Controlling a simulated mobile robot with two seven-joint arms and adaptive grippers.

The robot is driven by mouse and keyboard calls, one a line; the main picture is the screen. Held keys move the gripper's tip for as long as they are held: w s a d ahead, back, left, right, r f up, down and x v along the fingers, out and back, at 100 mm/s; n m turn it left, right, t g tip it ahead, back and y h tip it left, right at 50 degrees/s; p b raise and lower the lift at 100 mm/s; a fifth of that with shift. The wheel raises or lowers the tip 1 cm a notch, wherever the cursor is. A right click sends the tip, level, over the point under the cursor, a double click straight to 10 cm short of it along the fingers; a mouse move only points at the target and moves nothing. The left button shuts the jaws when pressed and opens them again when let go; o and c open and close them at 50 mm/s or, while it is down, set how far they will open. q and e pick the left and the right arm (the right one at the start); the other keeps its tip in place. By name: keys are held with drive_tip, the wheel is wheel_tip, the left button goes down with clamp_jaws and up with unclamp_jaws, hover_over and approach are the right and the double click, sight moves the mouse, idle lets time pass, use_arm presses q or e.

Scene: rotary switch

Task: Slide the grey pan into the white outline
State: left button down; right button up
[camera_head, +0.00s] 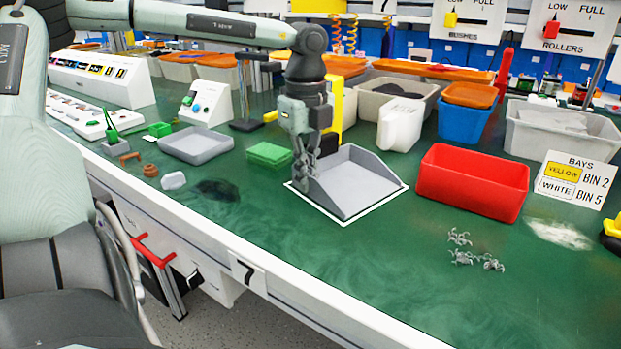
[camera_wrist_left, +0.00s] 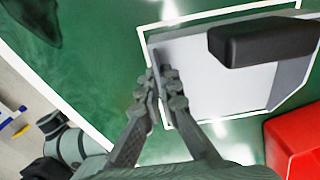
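The grey pan (camera_head: 358,180), a shallow tray with raised walls, lies flat on the green bench. It appears to lie inside the white outline (camera_head: 376,206), whose lines show around its near sides. My left gripper (camera_head: 308,174) points down at the pan's left wall. In the left wrist view the pan (camera_wrist_left: 190,68) has the outline (camera_wrist_left: 147,45) along its left and top sides, with a thin green gap. The gripper's fingers (camera_wrist_left: 161,88) are closed together on the thin pan wall. A dark block (camera_wrist_left: 265,40) hides part of the pan there. My right gripper is out of view.
A red bin (camera_head: 472,182) stands just right of the pan. A green block (camera_head: 270,154) and a grey tray (camera_head: 196,144) lie to the left. A white jug (camera_head: 400,127) stands behind. Metal parts (camera_head: 470,255) lie front right; the bench before the pan is clear.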

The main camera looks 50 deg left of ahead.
use_arm(q)
drive_tip(key=c, duration=1.6)
unclamp_jaws()
drive_tip(key=shift+c, duration=0.2)
wheel_tip(320, 180, up, 12)
